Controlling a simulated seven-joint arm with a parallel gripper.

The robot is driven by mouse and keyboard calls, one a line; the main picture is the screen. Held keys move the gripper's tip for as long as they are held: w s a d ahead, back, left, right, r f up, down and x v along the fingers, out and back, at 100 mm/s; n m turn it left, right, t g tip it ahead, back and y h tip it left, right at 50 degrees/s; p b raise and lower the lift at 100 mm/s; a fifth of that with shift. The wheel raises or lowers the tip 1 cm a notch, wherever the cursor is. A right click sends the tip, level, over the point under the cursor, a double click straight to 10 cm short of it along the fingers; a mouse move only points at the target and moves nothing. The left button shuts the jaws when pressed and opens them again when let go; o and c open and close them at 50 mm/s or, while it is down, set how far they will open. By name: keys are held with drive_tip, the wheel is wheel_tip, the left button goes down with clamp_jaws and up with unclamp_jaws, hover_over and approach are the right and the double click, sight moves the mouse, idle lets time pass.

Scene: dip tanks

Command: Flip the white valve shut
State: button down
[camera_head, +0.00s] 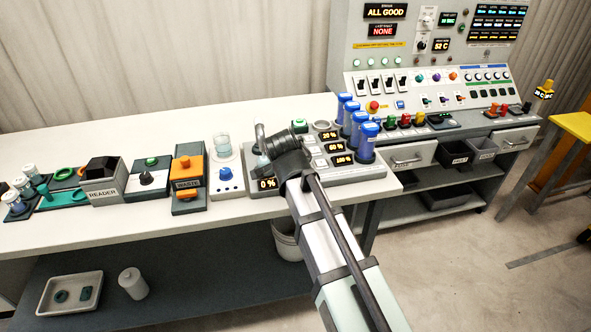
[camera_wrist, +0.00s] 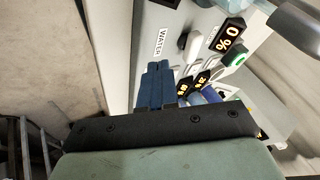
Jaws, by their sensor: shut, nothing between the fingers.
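The white valve lever (camera_wrist: 188,45) shows in the wrist view on the pale front of the dip tank unit, between a WATER label (camera_wrist: 161,42) and a 0 % display (camera_wrist: 231,34). My gripper (camera_wrist: 157,72) is shut and empty, its dark blue fingertips together just below and left of the lever. I cannot tell whether they touch it. In the head view my dark wrist (camera_head: 283,148) is over the left end of the tank unit (camera_head: 375,180), beside its 0 % display (camera_head: 267,184). The wrist and arm hide the lever and fingertips there.
A grey curved spout (camera_head: 261,136) stands beside my wrist. Several blue-capped cylinders (camera_head: 361,142) stand on the unit to the right. The bench front (camera_head: 80,235) is clear.

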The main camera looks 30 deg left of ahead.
drive_tip(key=v, duration=0.6)
drive_tip(key=shift+s, duration=0.2)
idle(0.4)
